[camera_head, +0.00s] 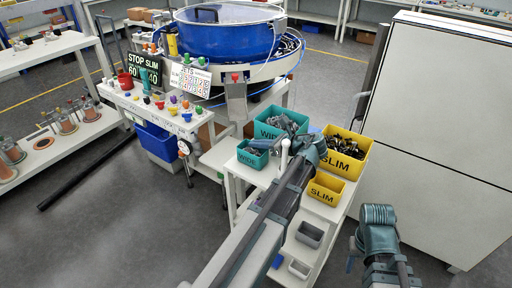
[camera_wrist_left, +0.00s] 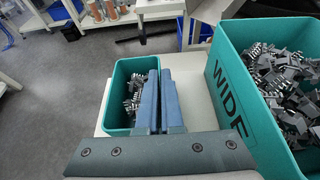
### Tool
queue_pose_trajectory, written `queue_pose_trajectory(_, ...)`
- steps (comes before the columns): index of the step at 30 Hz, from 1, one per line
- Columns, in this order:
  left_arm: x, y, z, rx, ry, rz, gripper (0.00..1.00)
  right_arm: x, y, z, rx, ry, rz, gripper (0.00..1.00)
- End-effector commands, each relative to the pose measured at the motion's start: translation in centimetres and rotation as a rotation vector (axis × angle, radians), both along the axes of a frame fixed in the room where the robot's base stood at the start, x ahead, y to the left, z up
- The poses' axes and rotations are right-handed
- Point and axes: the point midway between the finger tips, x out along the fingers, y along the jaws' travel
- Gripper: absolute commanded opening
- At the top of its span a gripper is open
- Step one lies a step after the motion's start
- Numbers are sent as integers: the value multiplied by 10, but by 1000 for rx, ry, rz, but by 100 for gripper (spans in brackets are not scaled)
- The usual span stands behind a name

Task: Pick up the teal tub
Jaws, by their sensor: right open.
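The small teal tub (camera_head: 252,155), marked WIDE and holding grey connectors, stands at the left corner of the white stand. It also shows left of centre in the left wrist view (camera_wrist_left: 119,110). My left gripper (camera_wrist_left: 160,75) has its two blue fingers close together at the tub's right wall, one on the inner side and one on the outer side. They look closed on that wall; the contact itself is hidden. The tub looks level, and I cannot tell if it is off the surface. My right gripper (camera_head: 376,218) is at the lower right, apart from everything, its fingers hardly visible.
A larger teal bin (camera_head: 280,122) of connectors stands right behind the tub, close to my left gripper. Yellow SLIM bins (camera_head: 343,152) stand to the right. Grey trays (camera_head: 309,234) lie lower on the stand. A white cabinet (camera_head: 440,120) is at the right.

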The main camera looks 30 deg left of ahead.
Motion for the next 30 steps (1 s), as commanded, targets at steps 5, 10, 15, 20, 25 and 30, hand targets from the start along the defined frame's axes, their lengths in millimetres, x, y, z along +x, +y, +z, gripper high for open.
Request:
queue_pose_trajectory(5,0,0,17,0,0,0,0,0,0,17,0,0,0,50)
queue_pose_trajectory(10,0,0,40,0,0,0,0,0,0,40,0,0,0,50)
queue_pose_trajectory(15,0,0,68,0,0,0,0,0,0,68,0,0,-1,50)
queue_pose_trajectory(20,0,0,90,0,0,0,0,0,0,90,0,0,-1,50)
queue_pose_trajectory(25,0,0,99,0,0,0,0,0,0,99,0,0,-1,50)
queue_pose_trajectory(30,0,0,98,0,0,0,0,0,0,98,0,0,-1,50)
